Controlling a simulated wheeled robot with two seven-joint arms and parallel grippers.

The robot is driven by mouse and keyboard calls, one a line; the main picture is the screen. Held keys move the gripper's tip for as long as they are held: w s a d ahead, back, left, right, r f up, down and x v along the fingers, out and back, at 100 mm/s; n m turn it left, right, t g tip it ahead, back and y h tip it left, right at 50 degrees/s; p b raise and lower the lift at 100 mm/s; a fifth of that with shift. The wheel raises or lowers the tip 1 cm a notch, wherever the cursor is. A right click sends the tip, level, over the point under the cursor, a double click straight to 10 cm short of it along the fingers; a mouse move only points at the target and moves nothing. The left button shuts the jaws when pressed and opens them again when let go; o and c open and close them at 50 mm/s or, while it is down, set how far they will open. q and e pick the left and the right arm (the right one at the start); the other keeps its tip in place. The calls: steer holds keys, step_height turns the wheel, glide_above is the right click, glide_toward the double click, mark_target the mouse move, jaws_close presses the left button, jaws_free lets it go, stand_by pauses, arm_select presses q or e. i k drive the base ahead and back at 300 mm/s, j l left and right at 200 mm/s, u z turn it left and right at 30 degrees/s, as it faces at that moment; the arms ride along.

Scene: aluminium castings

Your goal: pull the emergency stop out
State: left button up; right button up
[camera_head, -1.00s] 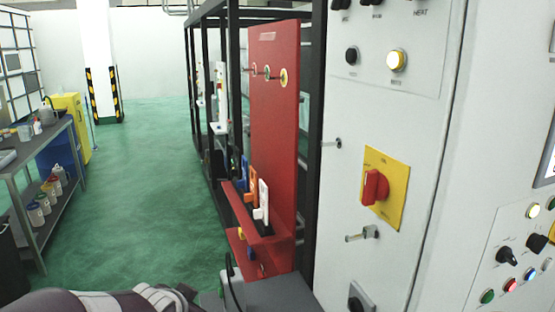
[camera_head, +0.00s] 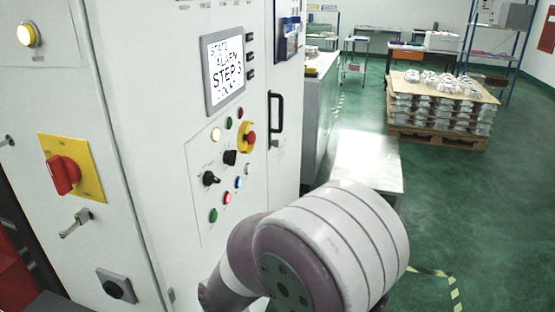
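My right arm shows at the bottom middle of the head view, below and to the right of the button panel. Its gripper is hidden or below the frame. My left gripper is not in view.
A red rotary switch on a yellow plate (camera_head: 72,168) is at left. A black door handle (camera_head: 275,118) and a metal table (camera_head: 368,160) lie right. A loaded pallet (camera_head: 440,110) stands farther back on green floor.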

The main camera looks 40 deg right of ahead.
mark_target(251, 137)
steer(key=z, duration=1.15)
